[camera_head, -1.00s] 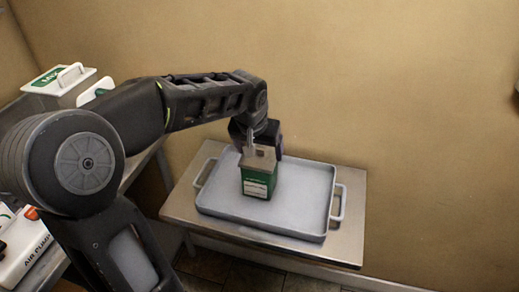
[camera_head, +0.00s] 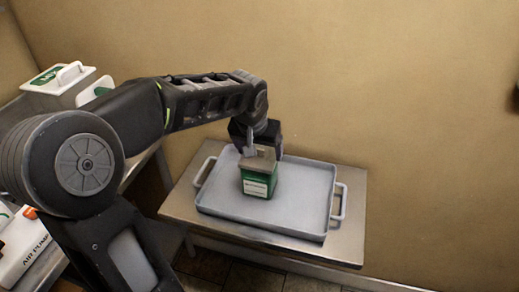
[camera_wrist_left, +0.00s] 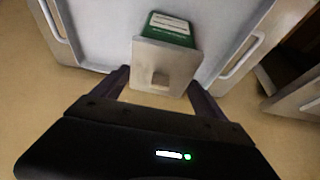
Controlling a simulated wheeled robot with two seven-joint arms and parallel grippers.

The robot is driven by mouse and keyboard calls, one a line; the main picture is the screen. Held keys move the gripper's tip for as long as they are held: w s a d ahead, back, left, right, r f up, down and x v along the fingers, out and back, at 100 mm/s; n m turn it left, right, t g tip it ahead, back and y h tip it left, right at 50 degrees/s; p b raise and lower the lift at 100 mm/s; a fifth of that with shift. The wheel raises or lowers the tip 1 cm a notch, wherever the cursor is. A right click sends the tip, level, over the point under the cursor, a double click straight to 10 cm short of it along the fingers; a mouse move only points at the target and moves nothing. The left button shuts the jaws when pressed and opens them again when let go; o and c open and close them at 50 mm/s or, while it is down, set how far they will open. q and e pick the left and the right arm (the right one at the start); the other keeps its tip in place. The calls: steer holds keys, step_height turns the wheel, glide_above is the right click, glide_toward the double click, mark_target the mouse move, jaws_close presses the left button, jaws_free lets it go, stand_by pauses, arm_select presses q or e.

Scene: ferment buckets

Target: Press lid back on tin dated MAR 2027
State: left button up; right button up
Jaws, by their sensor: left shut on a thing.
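A green tin (camera_head: 259,183) with a white label stands upright in the grey tray (camera_head: 305,218). The label print is too small to read. A grey square lid (camera_head: 262,164) is over the tin's top; whether it is fully seated I cannot tell. My left gripper (camera_head: 256,146) is above the tin, shut on the lid. In the left wrist view, the lid (camera_wrist_left: 165,68) lies between the fingers of my left gripper (camera_wrist_left: 161,84), and the tin (camera_wrist_left: 167,27) shows beyond it. The lid hides the tin's top. My right gripper is not in view.
The tray has two side handles and sits on a metal table (camera_head: 185,200) against the wall. The tray is bare around the tin. At left, a white lidded container (camera_head: 58,95) and a box marked AIR PUMP (camera_head: 25,250) stand on another surface.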

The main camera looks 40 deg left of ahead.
arm_select(q)
steer(key=shift+f+b, duration=0.3)
steer(key=shift+b, duration=0.2)
stand_by(0.9)
stand_by(0.4)
steer(key=o, duration=1.2)
steer(key=shift+o, duration=0.2)
steer(key=shift+r+p, duration=2.45)
steer(key=shift+r, duration=1.05)
steer(key=shift+c, duration=0.4)
jaws_close()
